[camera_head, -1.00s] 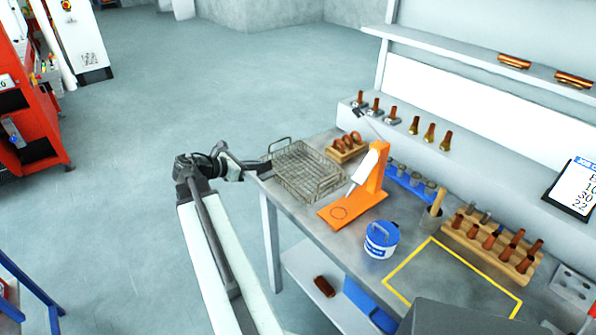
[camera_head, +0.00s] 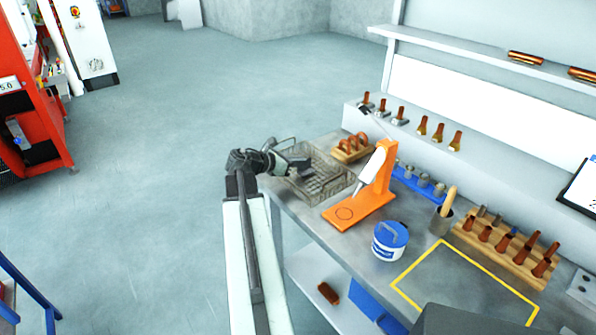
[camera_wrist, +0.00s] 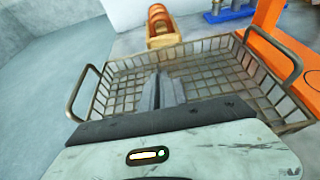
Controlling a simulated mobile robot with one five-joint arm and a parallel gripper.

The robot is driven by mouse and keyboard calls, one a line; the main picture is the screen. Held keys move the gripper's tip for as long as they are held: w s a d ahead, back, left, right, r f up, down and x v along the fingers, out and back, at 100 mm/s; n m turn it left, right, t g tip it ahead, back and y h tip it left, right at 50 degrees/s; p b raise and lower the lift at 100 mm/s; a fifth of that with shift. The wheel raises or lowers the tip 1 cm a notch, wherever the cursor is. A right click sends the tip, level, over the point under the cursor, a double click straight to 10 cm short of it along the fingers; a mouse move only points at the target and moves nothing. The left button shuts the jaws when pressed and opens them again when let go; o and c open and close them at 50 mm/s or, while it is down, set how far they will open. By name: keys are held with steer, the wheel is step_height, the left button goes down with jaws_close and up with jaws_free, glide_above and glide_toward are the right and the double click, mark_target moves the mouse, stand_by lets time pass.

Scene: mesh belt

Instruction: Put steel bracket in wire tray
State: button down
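The wire tray (camera_head: 322,200) is a rectangular mesh basket with a looped handle at each end, standing at the far left end of the grey bench. In the wrist view the tray (camera_wrist: 216,50) fills the middle, with its floor mesh in sight. My gripper (camera_head: 302,163) is over the tray's left part. In the wrist view its two grey fingers (camera_wrist: 161,92) are close together above the tray floor. A narrow grey strip shows between them, but I cannot tell whether it is a held part. I cannot make out the steel bracket for certain in any view.
An orange stand (camera_head: 372,188) stands close to the tray's right, and a wooden holder with copper rings (camera_head: 352,148) behind it. A blue-lidded tub (camera_head: 389,241) and a wooden rack of copper pieces (camera_head: 500,248) are farther right. The yellow-outlined area (camera_head: 440,241) has bare bench.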

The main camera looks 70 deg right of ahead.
steer(key=shift+f, duration=0.25)
steer(key=c, duration=1.6)
jaws_free()
steer(key=shift+r, duration=0.1)
steer(key=shift+c, duration=0.2)
steer(key=shift+r, duration=0.1)
steer(key=shift+w+a+r+p, duration=0.1)
steer(key=shift+a+r+p, duration=0.15)
steer(key=shift+p, duration=0.2)
steer(key=p+v, duration=0.4)
steer(key=v, duration=0.7)
steer(key=shift+w+a, duration=0.15)
steer(key=shift+a, duration=0.05)
